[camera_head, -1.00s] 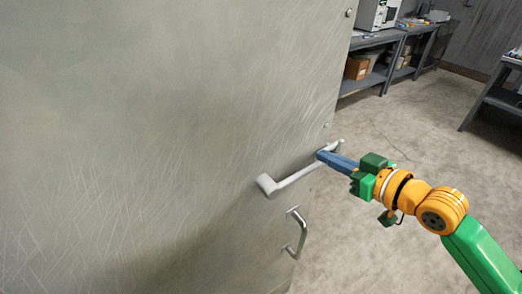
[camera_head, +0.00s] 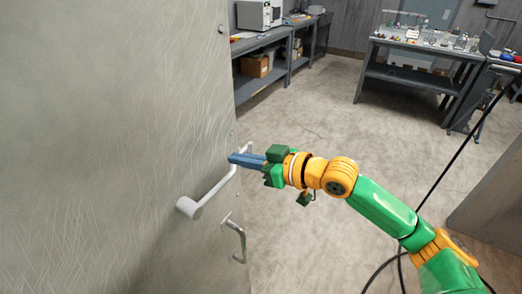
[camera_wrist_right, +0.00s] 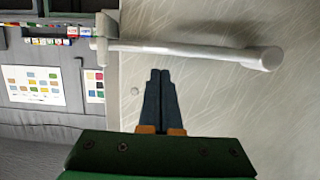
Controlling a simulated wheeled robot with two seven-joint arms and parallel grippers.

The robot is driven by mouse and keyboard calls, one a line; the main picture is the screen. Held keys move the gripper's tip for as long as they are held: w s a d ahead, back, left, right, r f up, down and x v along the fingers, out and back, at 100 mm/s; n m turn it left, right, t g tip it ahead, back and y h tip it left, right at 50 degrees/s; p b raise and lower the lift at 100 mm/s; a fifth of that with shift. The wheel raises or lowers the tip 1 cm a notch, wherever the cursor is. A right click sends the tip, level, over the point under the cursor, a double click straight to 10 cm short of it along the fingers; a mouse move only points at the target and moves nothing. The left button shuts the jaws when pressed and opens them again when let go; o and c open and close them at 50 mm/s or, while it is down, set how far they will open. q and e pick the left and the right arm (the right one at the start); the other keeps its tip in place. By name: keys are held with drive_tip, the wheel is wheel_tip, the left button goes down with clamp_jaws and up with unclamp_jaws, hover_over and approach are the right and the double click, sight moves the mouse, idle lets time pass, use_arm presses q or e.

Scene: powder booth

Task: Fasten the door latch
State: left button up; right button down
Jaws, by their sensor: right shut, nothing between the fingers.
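The door latch is a pale grey bar (camera_head: 214,187) on the big grey door (camera_head: 110,110). Its round pivot (camera_head: 188,207) is at the bar's near end, and its far end reaches the door's edge. My right gripper (camera_head: 232,158) is shut and empty, with its blue fingers at the bar near its far end. In the right wrist view the shut fingertips (camera_wrist_right: 160,73) lie just below the bar (camera_wrist_right: 185,50) in the picture; I cannot tell whether they touch it. An upright end piece (camera_wrist_right: 106,30) shows at the bar's left end there. My left gripper is out of view.
A chrome pull handle (camera_head: 238,242) sticks out from the door below the latch. Shelved workbenches (camera_head: 262,40) and a table with small items (camera_head: 425,45) stand behind. A dark cable (camera_head: 460,150) hangs at the right. The floor (camera_head: 330,110) beyond the door is clear.

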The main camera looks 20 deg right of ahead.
wheel_tip(320, 180, up, 4)
drive_tip(key=shift+f+p, duration=0.25)
drive_tip(key=shift+p, duration=0.9)
use_arm(q)
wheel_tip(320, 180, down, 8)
drive_tip(key=b, duration=1.1)
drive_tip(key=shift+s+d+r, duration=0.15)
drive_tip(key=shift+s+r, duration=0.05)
use_arm(e)
drive_tip(key=f+v, duration=0.1)
drive_tip(key=v, duration=0.9)
drive_tip(key=shift+s+f, duration=0.1)
